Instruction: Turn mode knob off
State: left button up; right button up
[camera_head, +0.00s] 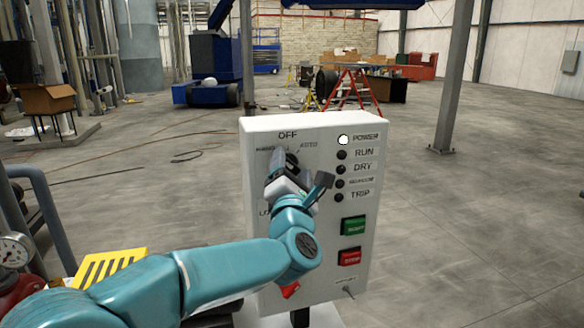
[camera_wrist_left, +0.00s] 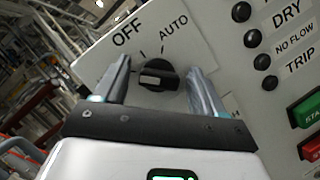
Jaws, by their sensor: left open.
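The black mode knob (camera_wrist_left: 158,76) is on the white control panel (camera_wrist_left: 215,25), below the printed OFF and AUTO labels. In the left wrist view its bar lies roughly level, with a pale mark toward its left side, not toward OFF. My left gripper (camera_wrist_left: 160,70) is open, with one finger on each side of the knob; I cannot tell whether either touches it. In the head view the left gripper (camera_head: 281,168) is in front of the panel's upper left and partly hides the knob (camera_head: 292,159). My right gripper is not in view.
Right of the knob are a lit POWER lamp (camera_head: 343,140), several dark lamps, a green start button (camera_head: 353,225) and a red stop button (camera_head: 349,257). A yellow slotted part (camera_head: 108,267) and a gauge (camera_head: 14,250) are at lower left. Open floor lies around the panel.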

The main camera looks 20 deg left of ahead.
pick_arm(q)
jog(key=c, duration=1.1)
jog(key=shift+o, duration=0.2)
jog(key=shift+m, duration=0.3)
jog(key=shift+r+m+h, duration=0.1)
jog(key=shift+m+h, duration=0.5)
jog(key=shift+m, duration=0.2)
jog(key=m+g+h+p, duration=0.1)
jog(key=m, duration=0.1)
jog(key=shift+r+m, duration=0.15)
jog(key=shift+m, duration=0.15)
jog(key=m+g+p, duration=0.1)
jog(key=m+p, duration=0.2)
jog(key=shift+r+m+h, duration=0.1)
jog(key=shift+m+h, duration=0.2)
jog(key=shift+m+g+p, duration=0.3)
jog(key=shift+m+p, duration=0.3)
jog(key=shift+p, duration=0.1)
jog(key=shift+f, duration=0.2)
